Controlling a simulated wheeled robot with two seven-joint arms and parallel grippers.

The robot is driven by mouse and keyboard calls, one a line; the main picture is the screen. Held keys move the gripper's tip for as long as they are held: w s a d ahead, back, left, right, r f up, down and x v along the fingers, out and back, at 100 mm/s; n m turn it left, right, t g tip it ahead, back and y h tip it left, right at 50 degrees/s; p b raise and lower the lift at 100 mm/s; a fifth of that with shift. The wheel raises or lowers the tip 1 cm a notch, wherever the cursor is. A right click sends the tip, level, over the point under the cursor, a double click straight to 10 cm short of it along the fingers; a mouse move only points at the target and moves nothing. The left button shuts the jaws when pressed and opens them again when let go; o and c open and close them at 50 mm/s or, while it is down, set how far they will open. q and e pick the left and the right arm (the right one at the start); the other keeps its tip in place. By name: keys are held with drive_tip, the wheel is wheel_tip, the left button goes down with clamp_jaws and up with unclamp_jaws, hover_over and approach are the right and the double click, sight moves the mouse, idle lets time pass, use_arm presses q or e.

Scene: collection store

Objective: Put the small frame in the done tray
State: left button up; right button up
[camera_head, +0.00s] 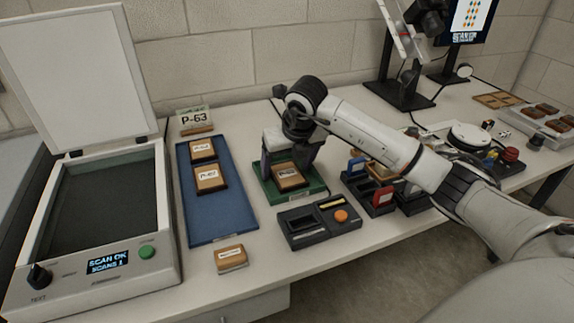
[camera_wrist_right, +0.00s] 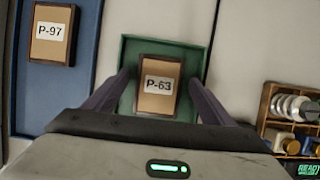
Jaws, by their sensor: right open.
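A small brown frame labelled P-63 (camera_wrist_right: 157,87) lies inside the green tray (camera_wrist_right: 128,52). In the head view the same frame (camera_head: 287,176) shows in the green tray (camera_head: 313,183), under my right gripper (camera_head: 286,158). My right gripper is open, also seen in the wrist view (camera_wrist_right: 156,82), with one finger on each side of the frame. Gaps show between the fingers and the frame. My left gripper is not in view.
A blue tray (camera_head: 228,215) left of the green one holds two frames (camera_head: 203,149). A scanner (camera_head: 100,210) with raised lid stands at left. A P-63 card (camera_head: 195,120) stands behind. A small brown block (camera_head: 231,258) and dark box (camera_head: 318,220) are in front.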

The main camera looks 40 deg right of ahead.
drive_tip(key=v, duration=1.2)
drive_tip(key=shift+p, duration=0.4)
drive_tip(key=shift+c, duration=0.6)
